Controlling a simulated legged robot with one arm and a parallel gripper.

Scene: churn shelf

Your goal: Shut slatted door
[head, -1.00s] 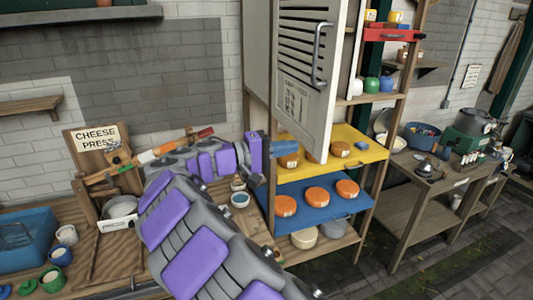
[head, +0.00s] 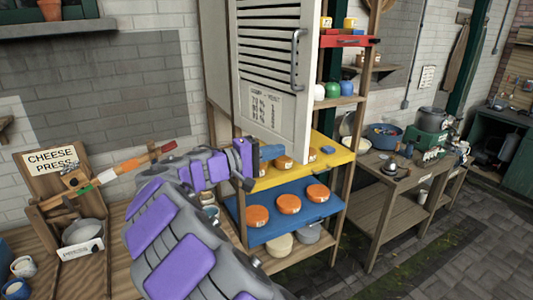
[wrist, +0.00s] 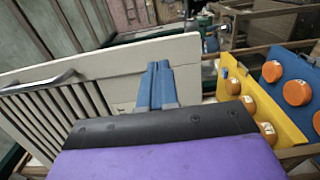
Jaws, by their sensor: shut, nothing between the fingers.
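The slatted door (head: 262,95) is white, with dark slats, a paper label and a metal handle (head: 296,60) near its right edge. It stands open, swung out in front of the upper shelf unit. In the wrist view the door (wrist: 100,75) lies tilted, with its handle (wrist: 38,82) at left. My gripper (head: 272,152) has blue fingers, shut and empty, just below the door's lower edge in the head view. In the wrist view the shut fingers (wrist: 158,68) overlap the door's end. I cannot tell whether they touch it.
A yellow shelf (head: 325,150) and blue shelf (head: 300,230) hold orange-topped rounds below the door. A red shelf (head: 345,41) is at upper right. A workbench with a cheese press sign (head: 50,160) is at left. Another table (head: 395,175) stands at right. Paved floor lies at lower right.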

